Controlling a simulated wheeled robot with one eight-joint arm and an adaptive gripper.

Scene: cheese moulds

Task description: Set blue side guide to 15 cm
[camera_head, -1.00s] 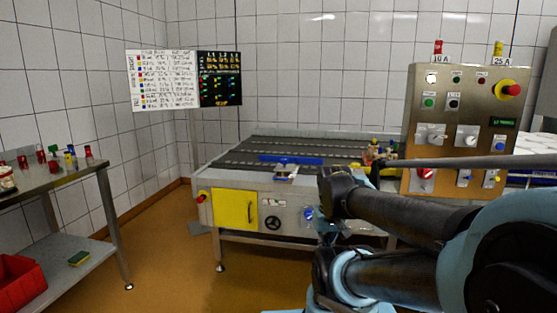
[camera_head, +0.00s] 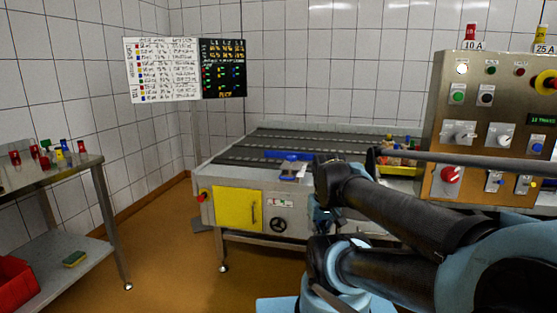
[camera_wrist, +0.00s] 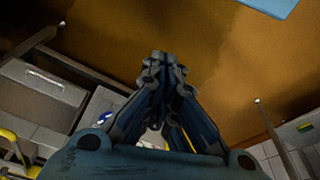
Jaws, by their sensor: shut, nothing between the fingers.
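The blue side guide (camera_head: 292,156) is a blue bar lying across the dark conveyor bed in the head view. A small pale bracket with a blue part (camera_head: 293,172) sits at the near edge of the conveyor, just in front of the bar. Any scale markings are too small to read. My gripper (camera_wrist: 164,58) shows in the wrist view with its fingertips together and nothing between them, over the brown floor. In the head view my arm reaches in from the right, and its front end hides part of the machine's front right of the bracket.
The conveyor machine has a yellow door (camera_head: 237,209) and a black handwheel (camera_head: 279,225). A control panel (camera_head: 495,130) stands at the right behind my arm. A steel side table (camera_head: 60,174) stands at the left. Brown floor (camera_head: 165,245) is clear between table and machine.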

